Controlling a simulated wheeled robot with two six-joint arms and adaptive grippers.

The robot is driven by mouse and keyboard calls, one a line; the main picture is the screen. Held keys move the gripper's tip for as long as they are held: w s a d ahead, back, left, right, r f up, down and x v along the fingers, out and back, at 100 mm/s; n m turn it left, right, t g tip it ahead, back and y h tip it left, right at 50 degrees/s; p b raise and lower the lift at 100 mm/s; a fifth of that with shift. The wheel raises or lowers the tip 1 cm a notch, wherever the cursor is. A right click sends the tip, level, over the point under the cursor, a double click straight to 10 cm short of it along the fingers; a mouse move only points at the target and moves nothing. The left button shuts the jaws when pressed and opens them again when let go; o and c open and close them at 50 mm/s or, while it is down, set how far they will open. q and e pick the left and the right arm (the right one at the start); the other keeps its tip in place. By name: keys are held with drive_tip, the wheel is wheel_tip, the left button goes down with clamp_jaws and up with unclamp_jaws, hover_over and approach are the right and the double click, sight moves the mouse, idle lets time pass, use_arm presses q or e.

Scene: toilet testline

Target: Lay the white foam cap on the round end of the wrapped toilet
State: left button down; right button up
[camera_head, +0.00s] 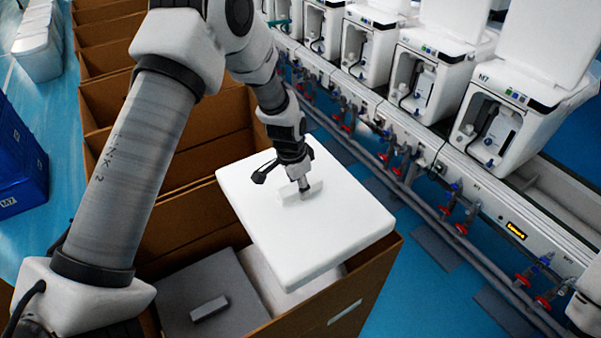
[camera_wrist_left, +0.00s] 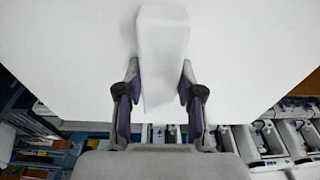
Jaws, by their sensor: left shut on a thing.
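The white foam cap (camera_head: 345,222) is a thick square slab with a small raised block on top. It hangs over the open cardboard box, tilted in the picture, and covers much of the box's right half. My left gripper (camera_head: 303,188) is shut on the cap's raised block. In the left wrist view the two fingers (camera_wrist_left: 160,100) stand on either side of that white block (camera_wrist_left: 162,50). A pale white surface (camera_head: 262,277) shows under the cap's left edge; whether it is the wrapped toilet, and its round end, I cannot tell. My right gripper is not in view.
A grey slab (camera_head: 185,287) with a raised block lies in the box's left part. The box's cardboard wall (camera_head: 365,290) runs close below the cap. More open boxes (camera_head: 105,60) stand behind. A testline with toilets (camera_head: 510,115) and red-handled valves runs along the right.

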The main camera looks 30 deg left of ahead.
use_arm(q)
drive_tip(key=f, duration=0.2)
drive_tip(key=w+f, duration=0.1)
drive_tip(key=f, duration=0.3)
drive_tip(key=shift+w+a+f, duration=0.15)
drive_tip(key=shift+w+a, duration=0.1)
drive_tip(key=shift+w, duration=0.1)
wheel_tip(320, 180, down, 30)
drive_tip(key=b, duration=2.4)
drive_tip(key=shift+s+f, duration=0.2)
drive_tip(key=shift+f, duration=0.05)
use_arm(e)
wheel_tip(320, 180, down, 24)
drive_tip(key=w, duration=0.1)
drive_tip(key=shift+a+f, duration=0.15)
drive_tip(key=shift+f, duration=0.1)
use_arm(q)
drive_tip(key=shift+s+f+b, duration=0.1)
drive_tip(key=shift+f+b, duration=0.25)
drive_tip(key=shift+b, duration=0.4)
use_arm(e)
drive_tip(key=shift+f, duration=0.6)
use_arm(q)
drive_tip(key=c, duration=0.7)
unclamp_jaws()
drive_tip(key=shift+o, duration=0.2)
